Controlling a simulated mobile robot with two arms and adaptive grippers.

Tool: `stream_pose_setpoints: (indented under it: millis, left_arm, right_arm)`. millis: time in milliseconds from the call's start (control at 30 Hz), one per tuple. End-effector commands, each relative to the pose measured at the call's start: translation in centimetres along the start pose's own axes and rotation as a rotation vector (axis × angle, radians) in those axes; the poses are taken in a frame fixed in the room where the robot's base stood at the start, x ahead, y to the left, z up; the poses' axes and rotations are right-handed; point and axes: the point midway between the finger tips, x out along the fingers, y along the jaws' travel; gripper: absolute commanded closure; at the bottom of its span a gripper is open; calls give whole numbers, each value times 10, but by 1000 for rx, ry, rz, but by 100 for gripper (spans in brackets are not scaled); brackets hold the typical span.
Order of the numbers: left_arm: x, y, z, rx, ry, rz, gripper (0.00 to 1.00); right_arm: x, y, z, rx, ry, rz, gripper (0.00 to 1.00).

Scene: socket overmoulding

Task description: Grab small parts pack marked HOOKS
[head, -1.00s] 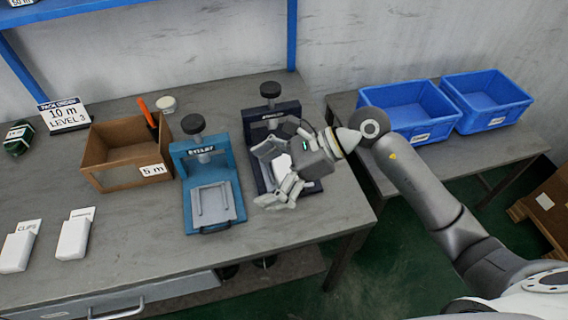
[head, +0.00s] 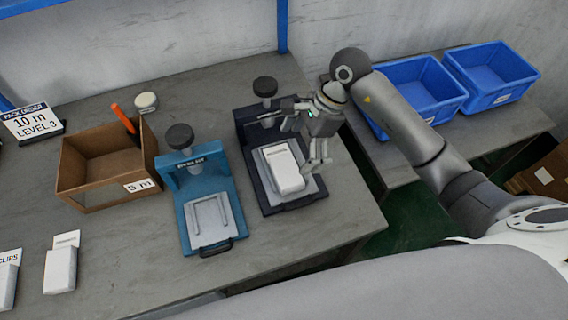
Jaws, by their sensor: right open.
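A white pack (head: 282,168) lies in the black press (head: 262,188); no marking on it can be read. My right gripper (head: 294,138) is open and empty over the back right part of that press, with one finger near the pack's right edge. I cannot tell whether it touches. A white pack marked CLIPS (head: 6,284) stands at the left edge. Another white pack (head: 60,270) stands beside it, its tag too small to read. My left gripper is not in view.
A blue press (head: 172,198) stands left of the black one. A sign (head: 32,122) stands at the left. Two blue bins (head: 440,112) (head: 508,98) sit on the right table.

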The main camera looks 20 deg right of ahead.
Motion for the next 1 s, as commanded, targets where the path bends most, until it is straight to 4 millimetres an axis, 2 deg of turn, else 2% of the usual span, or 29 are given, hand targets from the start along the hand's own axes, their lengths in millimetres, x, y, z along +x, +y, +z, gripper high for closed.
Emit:
stream_pose_setpoints:
  millis: [100,267,367,633,933,1000]
  left_arm:
    - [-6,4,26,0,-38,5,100]
    - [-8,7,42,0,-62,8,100]
    - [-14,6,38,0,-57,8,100]
    - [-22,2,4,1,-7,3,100]
    - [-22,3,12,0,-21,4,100]
    - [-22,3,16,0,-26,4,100]
  right_arm:
    - [17,0,1,2,-3,3,0]
    - [28,0,1,0,-2,0,0]
    - [38,1,1,2,-4,3,0]
    - [74,0,-2,1,-3,1,0]
    - [79,0,-3,0,-1,-2,0]
    - [79,0,-3,0,-1,-2,9]
